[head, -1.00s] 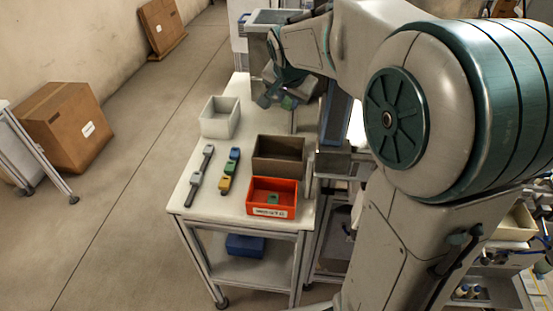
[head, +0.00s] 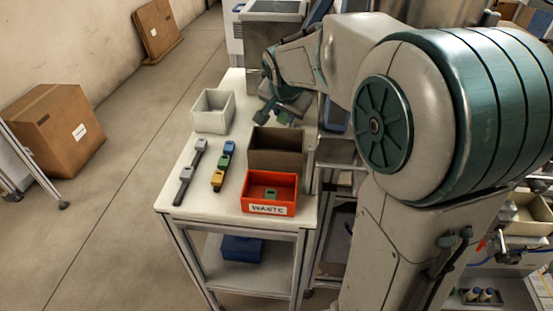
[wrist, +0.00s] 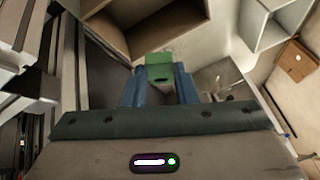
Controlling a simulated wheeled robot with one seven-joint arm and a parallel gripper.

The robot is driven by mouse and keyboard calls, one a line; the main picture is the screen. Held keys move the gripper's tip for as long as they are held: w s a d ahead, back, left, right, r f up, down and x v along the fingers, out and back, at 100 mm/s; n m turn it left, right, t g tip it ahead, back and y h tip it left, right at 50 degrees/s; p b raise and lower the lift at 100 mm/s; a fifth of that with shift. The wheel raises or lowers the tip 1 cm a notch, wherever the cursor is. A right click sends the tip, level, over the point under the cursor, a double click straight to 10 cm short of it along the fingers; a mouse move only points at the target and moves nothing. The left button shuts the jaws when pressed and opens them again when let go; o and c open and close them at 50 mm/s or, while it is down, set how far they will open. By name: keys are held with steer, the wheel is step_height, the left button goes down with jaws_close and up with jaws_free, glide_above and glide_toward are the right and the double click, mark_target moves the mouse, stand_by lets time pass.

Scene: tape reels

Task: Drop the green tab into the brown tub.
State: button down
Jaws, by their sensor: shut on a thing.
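The green tab (wrist: 159,66) is held between the blue fingertips of my gripper (wrist: 159,86) in the wrist view. My gripper is shut on it. In the head view my gripper (head: 280,115) is just behind the brown tub (head: 275,161), above the table; the held tab cannot be made out there. The open brown tub also shows in the wrist view (wrist: 183,37), beyond the tab at the top. The tab looks outside the tub's opening, on the near side of its wall in that view.
A red bin marked WASTE (head: 268,209) with a small green piece inside stands in front of the tub. A pale bin (head: 212,123) stands at left. Two strips of tabs, grey (head: 190,172) and coloured (head: 222,167), lie on the white table (head: 228,195).

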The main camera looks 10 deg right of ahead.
steer(key=shift+f, duration=0.55)
steer(key=c, duration=1.1)
jaws_free()
steer(key=b+v, duration=0.1)
steer(key=v, duration=1.3)
steer(key=shift+f, duration=0.1)
